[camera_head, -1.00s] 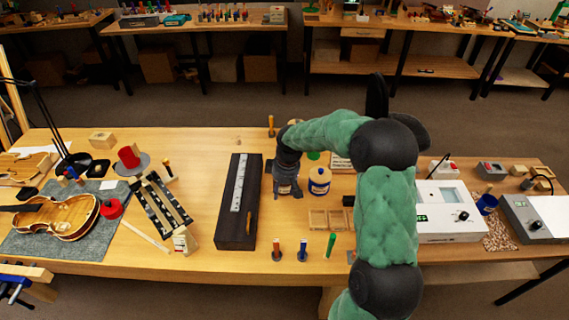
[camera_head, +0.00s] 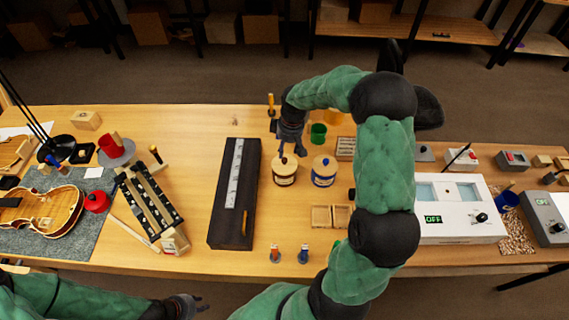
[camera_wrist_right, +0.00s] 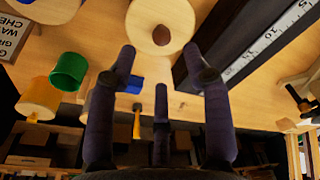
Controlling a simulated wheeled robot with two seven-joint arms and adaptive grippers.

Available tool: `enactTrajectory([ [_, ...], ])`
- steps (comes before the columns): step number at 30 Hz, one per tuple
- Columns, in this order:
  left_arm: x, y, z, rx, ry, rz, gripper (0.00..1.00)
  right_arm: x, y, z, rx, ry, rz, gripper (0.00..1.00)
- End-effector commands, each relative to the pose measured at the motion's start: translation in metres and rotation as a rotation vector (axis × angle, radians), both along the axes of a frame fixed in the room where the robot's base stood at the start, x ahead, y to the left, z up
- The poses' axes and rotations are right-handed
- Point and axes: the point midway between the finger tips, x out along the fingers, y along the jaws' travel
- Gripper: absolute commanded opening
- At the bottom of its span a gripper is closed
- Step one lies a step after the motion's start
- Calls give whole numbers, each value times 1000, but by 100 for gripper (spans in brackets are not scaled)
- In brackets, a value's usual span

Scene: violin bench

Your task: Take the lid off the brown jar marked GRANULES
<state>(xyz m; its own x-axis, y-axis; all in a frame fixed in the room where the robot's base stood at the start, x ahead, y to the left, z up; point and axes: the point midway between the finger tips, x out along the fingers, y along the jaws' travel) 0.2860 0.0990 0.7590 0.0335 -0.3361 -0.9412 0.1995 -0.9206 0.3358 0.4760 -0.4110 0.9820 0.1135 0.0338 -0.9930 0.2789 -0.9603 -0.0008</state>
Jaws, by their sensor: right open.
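The brown jar (camera_head: 284,178) stands on the bench right of the long dark case; its label is too small to read. Its round pale wooden lid (camera_head: 284,161) with a brown knob is on it. The lid also shows at the top of the right wrist view (camera_wrist_right: 147,30), with its knob (camera_wrist_right: 161,35). My right gripper (camera_head: 291,149) is just behind and above the lid. In the right wrist view its fingers (camera_wrist_right: 158,62) are spread and empty, apart from the knob. My left gripper (camera_head: 188,306) is low at the front edge, its fingers too small to judge.
A blue-labelled jar (camera_head: 323,172) with a similar lid stands close on the right. A green cup (camera_head: 318,133) is behind it. The long dark case (camera_head: 222,205) lies to the left. Small wooden trays (camera_head: 330,216) sit in front.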

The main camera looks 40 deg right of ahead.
Motion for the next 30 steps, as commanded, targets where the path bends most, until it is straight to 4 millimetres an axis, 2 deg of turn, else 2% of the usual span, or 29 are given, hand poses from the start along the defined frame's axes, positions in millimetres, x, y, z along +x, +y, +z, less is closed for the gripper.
enactTrajectory([
  [8, 0, 0, -4, 0, 0, 0, 27, 1, 2, -21, 1, 0, -1, 50],
  [16, 0, 0, -13, 0, -1, 0, 27, 4, 6, -57, 0, 0, 0, 50],
  [24, 0, 0, -13, 0, -1, 0, 27, 5, 5, -61, -1, -3, -1, 50],
  [25, 0, 0, -13, 0, -1, 0, 27, 5, 5, -61, -1, -3, -1, 47],
  [30, 0, 0, -13, 0, -1, 0, 27, 5, 5, -61, 0, -2, -1, 0],
])
